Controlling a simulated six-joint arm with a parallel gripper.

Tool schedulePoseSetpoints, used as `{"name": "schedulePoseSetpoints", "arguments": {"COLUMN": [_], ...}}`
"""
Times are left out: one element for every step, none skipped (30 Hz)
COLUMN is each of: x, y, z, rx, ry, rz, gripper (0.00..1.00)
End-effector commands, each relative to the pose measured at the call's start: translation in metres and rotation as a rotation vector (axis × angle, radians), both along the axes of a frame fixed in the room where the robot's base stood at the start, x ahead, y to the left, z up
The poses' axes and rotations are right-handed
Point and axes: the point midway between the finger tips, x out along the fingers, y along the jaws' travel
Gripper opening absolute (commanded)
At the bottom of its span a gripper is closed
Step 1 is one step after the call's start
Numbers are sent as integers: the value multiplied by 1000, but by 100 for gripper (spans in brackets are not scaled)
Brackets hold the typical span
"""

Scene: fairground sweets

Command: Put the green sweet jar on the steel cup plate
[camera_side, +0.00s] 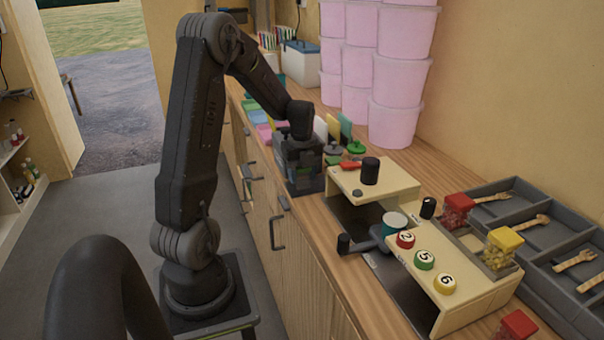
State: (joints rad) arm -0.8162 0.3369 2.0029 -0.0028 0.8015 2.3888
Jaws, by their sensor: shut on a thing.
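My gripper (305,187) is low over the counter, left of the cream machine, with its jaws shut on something. The dark jaws hide what they hold, and I cannot make out its colour or shape. No green sweet jar can be told for certain. A small green-topped piece (356,147) sits on the counter to the right of the gripper. A dark metallic plate (405,291) lies low between the parts of the cream machine. I cannot tell whether it is the steel cup plate.
The cream machine (455,300) has numbered buttons, and a teal cup (395,224) stands by it. A yellow-lidded jar (500,252) and a red-lidded jar (457,212) stand near the grey tray (560,225) of wooden forks. Pink tubs (398,85) are stacked behind.

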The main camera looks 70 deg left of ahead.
Motion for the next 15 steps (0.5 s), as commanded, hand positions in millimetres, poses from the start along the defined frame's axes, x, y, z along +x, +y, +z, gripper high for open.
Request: {"name": "schedulePoseSetpoints", "arguments": {"x": [0,0,0,0,0,0,0,0,0,0,0,0,0,0,0], "y": [0,0,0,0,0,0,0,0,0,0,0,0,0,0,0], "z": [0,-1,-3,-3,-3,-3,-3,-3,-3,-3,-2,-2,-2,-2,-2], "rx": [0,0,0,0,0,0,0,0,0,0,0,0,0,0,0], "ry": [0,0,0,0,0,0,0,0,0,0,0,0,0,0,0], "rz": [0,0,0,0,0,0,0,0,0,0,0,0,0,0,0], "gripper": [20,20,20,45,48,52,55,58,62,65,67,70,70,70,70]}}
